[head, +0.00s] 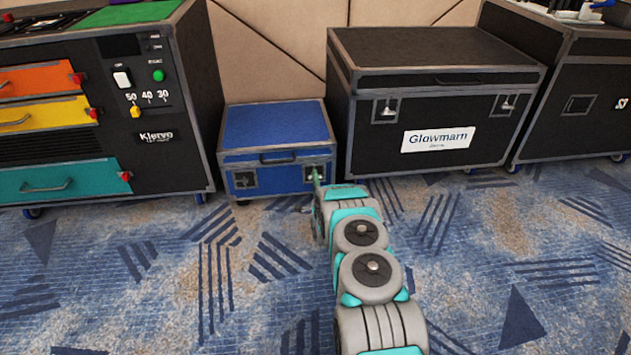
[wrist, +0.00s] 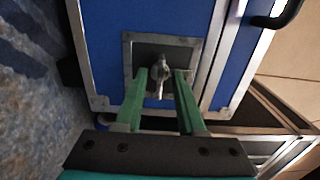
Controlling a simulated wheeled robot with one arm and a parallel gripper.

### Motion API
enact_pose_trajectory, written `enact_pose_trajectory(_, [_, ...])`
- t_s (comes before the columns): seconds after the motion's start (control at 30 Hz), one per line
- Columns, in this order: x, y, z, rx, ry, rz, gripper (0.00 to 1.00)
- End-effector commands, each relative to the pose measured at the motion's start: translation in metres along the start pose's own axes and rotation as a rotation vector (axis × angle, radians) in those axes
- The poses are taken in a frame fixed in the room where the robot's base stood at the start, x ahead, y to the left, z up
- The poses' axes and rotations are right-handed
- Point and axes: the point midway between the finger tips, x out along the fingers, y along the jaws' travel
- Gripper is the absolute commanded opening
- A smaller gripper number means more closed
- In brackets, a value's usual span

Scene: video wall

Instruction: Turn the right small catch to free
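The small blue case (head: 275,125) stands on the carpet, with its lid closed. Its right small catch sits in a metal recess plate on the front, largely covered by my gripper (head: 317,177) in the head view. In the wrist view the catch (wrist: 160,76) is a small grey metal tab in that plate (wrist: 188,47). My gripper (wrist: 161,76) has its two green fingers apart, one on each side of the catch, with gaps visible. Whether the fingertips touch the plate is unclear. The left small catch (head: 244,180) is in the head view.
A black Klervo cabinet (head: 150,100) with coloured drawers stands left of the case. A larger black Glowmarn case (head: 435,110) stands close on the right. The blue case's black handle (wrist: 277,14) is near the catch. Open carpet (head: 240,280) lies in front.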

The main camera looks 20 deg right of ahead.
Motion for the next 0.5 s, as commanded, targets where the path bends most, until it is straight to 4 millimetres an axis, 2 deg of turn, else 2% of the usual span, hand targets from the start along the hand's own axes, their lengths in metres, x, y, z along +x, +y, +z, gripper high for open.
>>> enact_pose_trajectory(0.03, [0.0,-0.0001,0.0,0.0,0.0,0.0,0.36])
enact_pose_trajectory(0.37, [-0.0003,0.0004,0.0001,0.0,0.0,0.001,0.0])
enact_pose_trajectory(0.5, [-0.0004,0.0005,0.0001,0.0,0.0,0.001,0.0])
